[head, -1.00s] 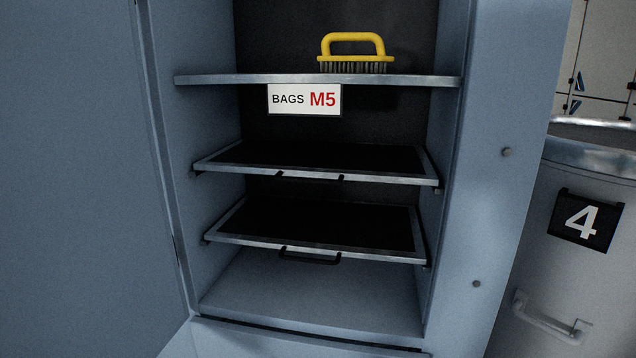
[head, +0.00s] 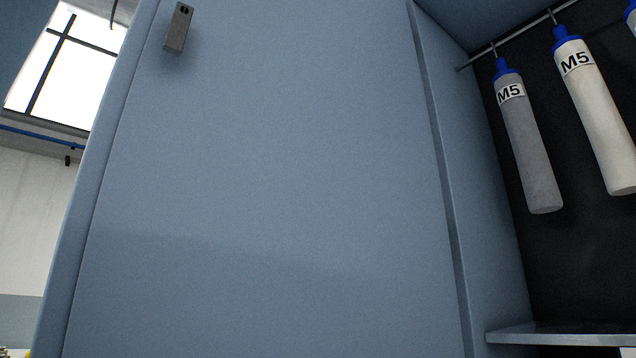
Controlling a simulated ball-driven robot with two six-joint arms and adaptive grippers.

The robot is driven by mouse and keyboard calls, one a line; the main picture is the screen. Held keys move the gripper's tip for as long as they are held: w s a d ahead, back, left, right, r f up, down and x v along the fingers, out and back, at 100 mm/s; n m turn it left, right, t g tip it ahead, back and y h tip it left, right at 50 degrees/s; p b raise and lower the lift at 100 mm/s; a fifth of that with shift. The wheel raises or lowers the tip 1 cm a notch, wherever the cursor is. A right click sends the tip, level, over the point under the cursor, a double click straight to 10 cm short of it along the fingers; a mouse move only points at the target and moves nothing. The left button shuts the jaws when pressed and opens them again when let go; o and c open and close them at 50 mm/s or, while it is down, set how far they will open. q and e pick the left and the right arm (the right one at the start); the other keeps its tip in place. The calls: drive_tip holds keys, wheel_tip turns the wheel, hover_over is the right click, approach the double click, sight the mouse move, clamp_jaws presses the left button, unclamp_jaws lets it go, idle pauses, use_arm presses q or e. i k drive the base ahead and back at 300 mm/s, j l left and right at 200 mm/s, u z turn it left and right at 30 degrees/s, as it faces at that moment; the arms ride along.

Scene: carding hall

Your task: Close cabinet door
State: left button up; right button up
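The blue-grey cabinet door (head: 270,190) stands open and fills the middle of the head view, with its inner face toward me. A small grey latch block (head: 179,28) sits near its upper left edge. The door meets the cabinet side wall (head: 482,220) along a dark seam on the right. The cabinet interior (head: 560,260) is dark and open to view at the far right. Neither of my grippers shows.
Inside hang a grey bag (head: 527,145) and a white bag (head: 597,120), both labelled M5, from a rail (head: 511,39). Part of another bag shows at the right edge. A shelf (head: 560,332) lies below. A bright window (head: 65,65) is beyond the door's left edge.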

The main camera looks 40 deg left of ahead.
sight(270, 187)
drive_tip(key=j+z, duration=0.1)
drive_tip(key=j, duration=0.35)
drive_tip(key=k+j+z, duration=0.1)
drive_tip(key=j, duration=0.3)
drive_tip(key=k+j+z, duration=0.1)
drive_tip(key=j, duration=0.3)
drive_tip(key=k+j+z, duration=0.1)
drive_tip(key=j, duration=0.3)
drive_tip(key=k+j+z, duration=0.15)
drive_tip(key=j, duration=0.25)
drive_tip(key=k+j+z, duration=0.1)
drive_tip(key=j, duration=0.3)
drive_tip(key=k+j+z, duration=0.1)
drive_tip(key=j, duration=0.25)
drive_tip(key=k, duration=0.1)
